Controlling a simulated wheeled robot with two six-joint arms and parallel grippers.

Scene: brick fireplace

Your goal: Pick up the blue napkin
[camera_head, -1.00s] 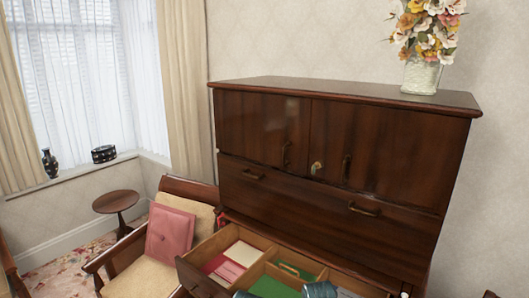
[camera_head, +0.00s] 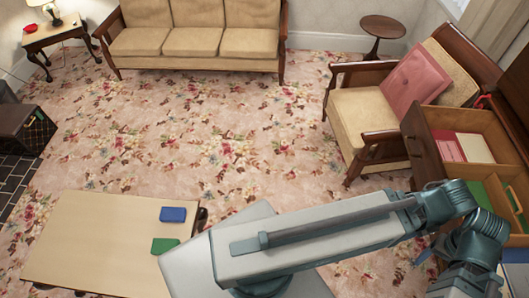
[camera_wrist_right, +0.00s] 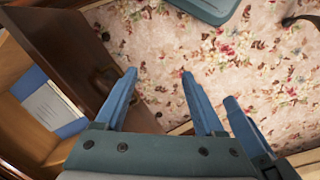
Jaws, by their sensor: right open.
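A small flat blue folded item (camera_head: 173,214), which looks like the blue napkin, lies on the low light-wood table (camera_head: 85,235) in the head view. A green one (camera_head: 164,245) lies beside it. My right arm reaches away to the right, and my right gripper (camera_wrist_right: 160,84) is open and empty in the wrist view, next to the dark wooden drawer front. It is far from the blue item on the table. Something blue (camera_wrist_right: 72,128) also shows inside the drawer in the wrist view; I cannot tell what it is. My left gripper is not in view.
The open drawer (camera_head: 434,156) at the right holds pink, white and green flat items in compartments. An armchair (camera_head: 365,110) with a pink cushion stands beside it. A sofa (camera_head: 198,40) stands at the back. The flowered carpet between is clear.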

